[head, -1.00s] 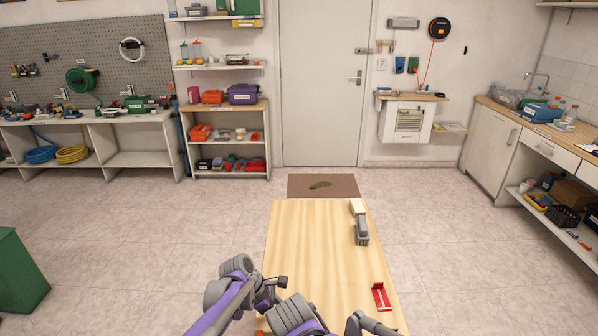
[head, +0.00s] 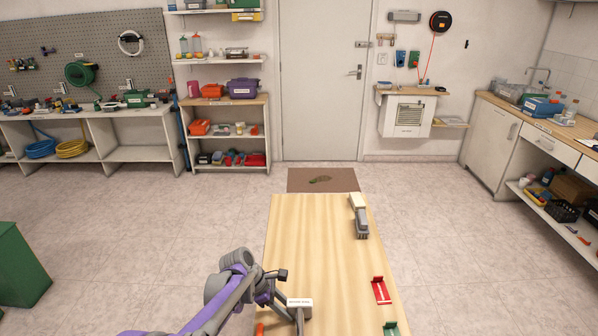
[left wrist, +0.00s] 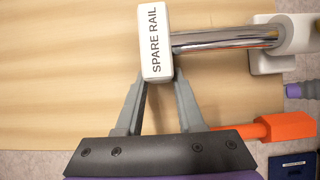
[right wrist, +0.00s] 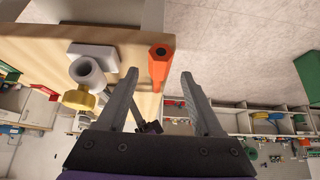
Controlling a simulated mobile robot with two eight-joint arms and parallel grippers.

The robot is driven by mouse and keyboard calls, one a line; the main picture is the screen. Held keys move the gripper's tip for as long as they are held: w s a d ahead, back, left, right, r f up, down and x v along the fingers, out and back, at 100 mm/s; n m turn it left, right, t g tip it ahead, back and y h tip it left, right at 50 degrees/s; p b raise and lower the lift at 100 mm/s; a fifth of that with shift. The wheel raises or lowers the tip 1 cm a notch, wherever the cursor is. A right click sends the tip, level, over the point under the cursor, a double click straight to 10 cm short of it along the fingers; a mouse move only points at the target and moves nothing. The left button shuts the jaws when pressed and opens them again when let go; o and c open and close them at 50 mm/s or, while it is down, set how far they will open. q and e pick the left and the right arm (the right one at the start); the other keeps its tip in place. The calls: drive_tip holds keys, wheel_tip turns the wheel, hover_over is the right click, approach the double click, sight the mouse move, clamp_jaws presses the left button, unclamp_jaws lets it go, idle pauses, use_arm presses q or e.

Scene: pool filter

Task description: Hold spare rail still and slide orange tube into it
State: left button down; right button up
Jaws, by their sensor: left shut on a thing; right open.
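The spare rail's white labelled block (left wrist: 156,42) is between the fingertips of my left gripper (left wrist: 160,80), which is shut on it. A chrome rod (left wrist: 225,40) runs from the block to a white socket at the right. The block also shows in the head view (head: 299,302). In the right wrist view the rail's round open mouth (right wrist: 88,70) faces me, with a yellow knob beside it. The orange tube (right wrist: 158,62) lies beside the rail. My right gripper (right wrist: 160,78) is open and empty; the tube's end shows between its fingers, its distance unclear.
On the wooden table (head: 310,230), a grey and white item (head: 360,217) stands at the far right. A red holder (head: 380,291) and a green one (head: 391,328) sit along the right edge. The middle of the table is clear.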

drive_tip(key=shift+x, duration=2.6)
drive_tip(key=shift+d, duration=0.1)
clamp_jaws()
drive_tip(key=shift+r, duration=0.3)
drive_tip(key=shift+r, duration=0.35)
drive_tip(key=shift+r, duration=0.1)
drive_tip(key=shift+r, duration=3.25)
